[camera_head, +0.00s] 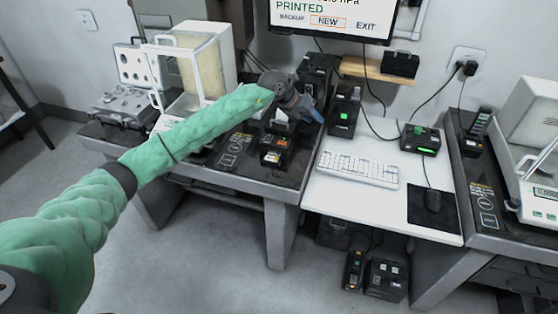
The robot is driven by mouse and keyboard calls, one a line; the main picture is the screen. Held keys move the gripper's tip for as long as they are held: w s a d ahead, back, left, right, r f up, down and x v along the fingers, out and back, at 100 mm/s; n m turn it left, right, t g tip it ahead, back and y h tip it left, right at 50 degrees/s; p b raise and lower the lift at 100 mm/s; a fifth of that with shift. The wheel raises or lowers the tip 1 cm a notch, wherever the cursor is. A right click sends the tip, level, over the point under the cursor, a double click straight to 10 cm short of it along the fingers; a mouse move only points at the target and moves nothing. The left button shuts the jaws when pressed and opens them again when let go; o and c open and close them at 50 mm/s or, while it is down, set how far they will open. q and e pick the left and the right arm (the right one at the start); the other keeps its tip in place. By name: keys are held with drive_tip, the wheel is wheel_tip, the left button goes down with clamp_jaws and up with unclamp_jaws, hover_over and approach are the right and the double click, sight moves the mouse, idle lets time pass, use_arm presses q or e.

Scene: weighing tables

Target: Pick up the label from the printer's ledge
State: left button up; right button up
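My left arm reaches in its green sleeve from the lower left to the dark weighing table. My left gripper (305,108) is at its far end, above the back right part of that table. It is small and dark, and I cannot tell whether its fingers are open or shut. A black printer (275,154) with orange and white marks stands just below and in front of the gripper. A small white patch (281,115) shows beside the gripper, perhaps the label; the wrist hides part of that area. My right gripper is not in view.
A glass-sided balance (190,62) stands behind my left arm. A screen reading "PRINTED" (330,14) hangs above. Dark devices crowd the gripper.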

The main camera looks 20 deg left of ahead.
use_arm(q)
drive_tip(key=s+a+f+g+y, duration=0.2)
drive_tip(key=a+f+y, duration=0.1)
drive_tip(key=a+f, duration=0.15)
drive_tip(key=n+g+y, duration=0.2)
drive_tip(key=y, duration=0.2)
hover_over(276, 157)
drive_tip(key=shift+w+f, duration=0.35)
drive_tip(key=shift+f, duration=0.25)
drive_tip(key=shift+s+a+f+g+p, duration=0.15)
drive_tip(key=shift+f+p, duration=0.1)
drive_tip(key=shift+f, duration=0.4)
drive_tip(key=shift+s+a+f+g+p, duration=0.15)
drive_tip(key=shift+f+p, duration=0.1)
drive_tip(key=shift+f, duration=0.35)
drive_tip(key=f+p, duration=0.2)
drive_tip(key=f, duration=0.2)
drive_tip(key=shift+s+d+p, duration=0.2)
drive_tip(key=shift+d+p, duration=0.1)
drive_tip(key=shift+p, duration=0.1)
drive_tip(key=shift+f, duration=0.65)
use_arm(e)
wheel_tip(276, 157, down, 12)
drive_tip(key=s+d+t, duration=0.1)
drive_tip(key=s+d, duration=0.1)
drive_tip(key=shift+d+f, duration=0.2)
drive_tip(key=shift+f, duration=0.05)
use_arm(q)
clamp_jaws()
